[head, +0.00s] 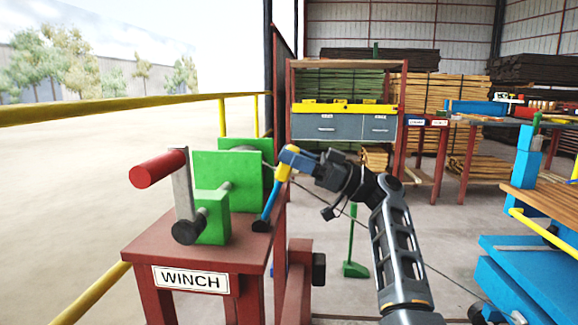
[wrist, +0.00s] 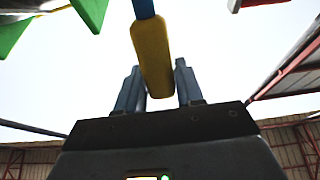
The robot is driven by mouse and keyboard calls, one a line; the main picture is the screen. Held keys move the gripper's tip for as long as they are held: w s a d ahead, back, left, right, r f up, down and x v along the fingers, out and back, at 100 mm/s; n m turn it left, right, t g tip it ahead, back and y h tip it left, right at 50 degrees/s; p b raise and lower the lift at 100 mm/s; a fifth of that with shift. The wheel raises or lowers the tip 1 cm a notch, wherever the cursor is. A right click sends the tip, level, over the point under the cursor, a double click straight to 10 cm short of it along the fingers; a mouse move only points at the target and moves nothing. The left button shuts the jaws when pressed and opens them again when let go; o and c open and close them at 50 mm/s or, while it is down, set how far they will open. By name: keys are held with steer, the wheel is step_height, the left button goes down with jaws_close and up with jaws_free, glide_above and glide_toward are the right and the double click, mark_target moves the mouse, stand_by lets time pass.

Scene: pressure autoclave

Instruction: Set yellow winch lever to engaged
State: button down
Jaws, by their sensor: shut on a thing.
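The winch lever has a yellow grip (head: 284,171) on a blue shaft (head: 270,204) and stands at the right side of the winch, leaning toward upper right from its dark pivot. My gripper (head: 293,156) reaches in from the right and is shut on the top of the yellow grip. In the wrist view the yellow grip (wrist: 152,55) lies between my two blue fingers (wrist: 157,78), with the blue shaft beyond it. The fingers hide part of the grip in the head view. No marking for engaged is readable.
The green winch (head: 226,180), with a red crank handle (head: 158,168), sits on a red stand (head: 200,248) labelled WINCH. A yellow railing (head: 120,108) runs behind it. A cable runs right from the winch. A blue machine (head: 535,270) stands at right. Open floor lies between.

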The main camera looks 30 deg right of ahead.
steer(key=shift+s+d+f, duration=0.1)
steer(key=shift+d+f, duration=0.05)
steer(key=shift+f, duration=0.05)
steer(key=c, duration=0.8)
jaws_free()
steer(key=shift+r, duration=0.1)
steer(key=v, duration=0.8)
steer(key=shift+p, duration=0.35)
